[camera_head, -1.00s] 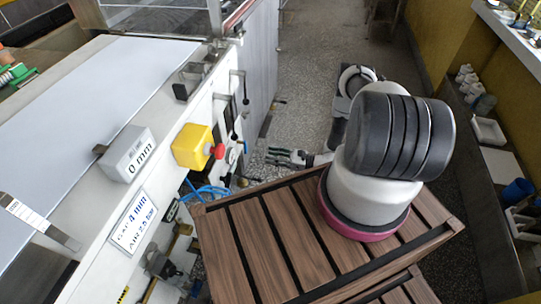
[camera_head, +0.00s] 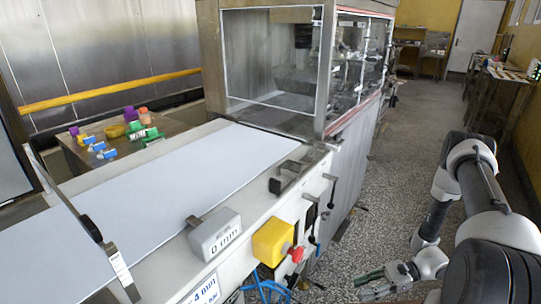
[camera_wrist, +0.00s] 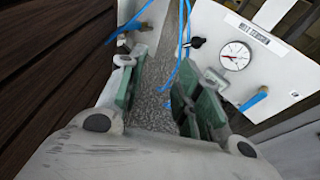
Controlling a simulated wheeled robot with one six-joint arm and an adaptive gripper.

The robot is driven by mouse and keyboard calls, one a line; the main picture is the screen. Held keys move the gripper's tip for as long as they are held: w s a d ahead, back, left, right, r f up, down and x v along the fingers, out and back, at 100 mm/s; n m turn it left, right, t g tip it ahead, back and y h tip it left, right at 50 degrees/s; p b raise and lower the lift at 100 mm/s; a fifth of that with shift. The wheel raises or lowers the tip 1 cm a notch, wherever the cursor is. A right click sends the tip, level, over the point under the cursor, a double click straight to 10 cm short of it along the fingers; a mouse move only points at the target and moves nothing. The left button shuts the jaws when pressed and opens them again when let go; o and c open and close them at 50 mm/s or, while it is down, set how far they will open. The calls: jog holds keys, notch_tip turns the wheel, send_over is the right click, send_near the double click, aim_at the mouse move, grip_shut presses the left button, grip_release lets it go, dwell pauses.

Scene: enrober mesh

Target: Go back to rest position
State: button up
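My gripper (camera_head: 372,285) is at the lower right of the head view, low beside the white machine. In the wrist view my gripper (camera_wrist: 158,88) shows two fingers with green pads held apart. Only grey floor shows between them, so it is open and empty. My arm reaches in from the right edge of the head view, bent, with its lower part cut off by the frame.
The machine's white belt (camera_head: 190,170) runs along the left, with a grey block (camera_head: 214,235) and a yellow box with red button (camera_head: 273,243). A gauge (camera_wrist: 235,56), blue hoses and dark slats (camera_wrist: 45,60) flank my gripper. The aisle floor (camera_head: 400,150) is clear ahead.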

jog(key=s+d+r+n+g+h, duration=0.1)
jog(key=d+r+n+h, duration=0.25)
jog(key=r, duration=0.65)
jog(key=s+d+r+n+g+h, duration=0.1)
jog(key=d+r+n+h, duration=0.25)
jog(key=r, duration=0.55)
jog(key=s+d+r+n+g+h, duration=0.1)
jog(key=d+r+n+h, duration=0.2)
jog(key=r, duration=0.7)
jog(key=s+a+r+n+t+h, duration=0.1)
jog(key=s+r+n+t+h, duration=0.1)
jog(key=r, duration=0.9)
jog(key=s+a+r+n+t+h, duration=0.2)
jog(key=s+r+n+t, duration=0.3)
jog(key=r, duration=0.6)
jog(key=shift+s+a+t+h, duration=0.2)
jog(key=shift+t+h, duration=0.1)
jog(key=shift+t, duration=0.7)
jog(key=shift+d, duration=0.1)
